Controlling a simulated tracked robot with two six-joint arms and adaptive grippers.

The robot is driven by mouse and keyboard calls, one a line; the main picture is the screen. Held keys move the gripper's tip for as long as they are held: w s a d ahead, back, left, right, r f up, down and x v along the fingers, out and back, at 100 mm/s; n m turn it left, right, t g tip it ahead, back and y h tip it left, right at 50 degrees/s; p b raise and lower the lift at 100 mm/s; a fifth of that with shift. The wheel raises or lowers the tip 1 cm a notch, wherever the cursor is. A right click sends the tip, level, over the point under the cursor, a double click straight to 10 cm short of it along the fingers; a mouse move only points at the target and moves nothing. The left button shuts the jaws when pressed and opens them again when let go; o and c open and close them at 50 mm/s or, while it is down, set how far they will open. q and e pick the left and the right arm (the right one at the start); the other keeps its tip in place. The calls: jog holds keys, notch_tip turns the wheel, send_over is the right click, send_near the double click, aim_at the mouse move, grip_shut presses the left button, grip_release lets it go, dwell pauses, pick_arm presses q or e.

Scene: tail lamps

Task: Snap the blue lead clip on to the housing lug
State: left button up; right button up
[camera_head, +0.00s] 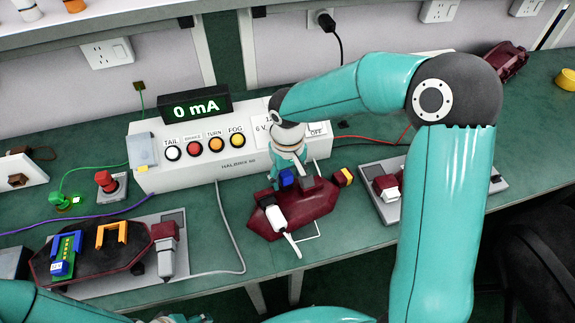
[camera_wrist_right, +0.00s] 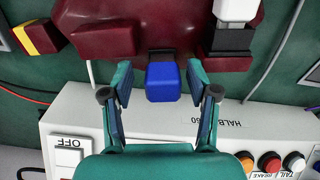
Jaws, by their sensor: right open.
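The blue lead clip (camera_head: 287,177) is at the far edge of the dark red housing (camera_head: 318,203) on the bench. In the right wrist view the clip (camera_wrist_right: 163,82) lies between my fingers, next to a short dark piece at the edge of the housing (camera_wrist_right: 160,22). I cannot tell whether it is seated on the lug. My right gripper (camera_wrist_right: 160,75) is open, with one finger on each side of the clip and a visible gap on each side. In the head view the right gripper (camera_head: 280,172) reaches down from above. My left arm shows at the bottom left; its fingers are not visible.
A white test box (camera_head: 190,178) with coloured buttons and a 0 mA display (camera_head: 195,107) stands just behind the housing. Other lamp parts lie on a left tray (camera_head: 190,285) and a right tray (camera_head: 395,212).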

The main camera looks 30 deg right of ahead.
aim_at(288, 174)
notch_tip(288, 174, up, 12)
jog(key=shift+f, duration=0.2)
jog(key=shift+s, duration=0.1)
dwell(0.5)
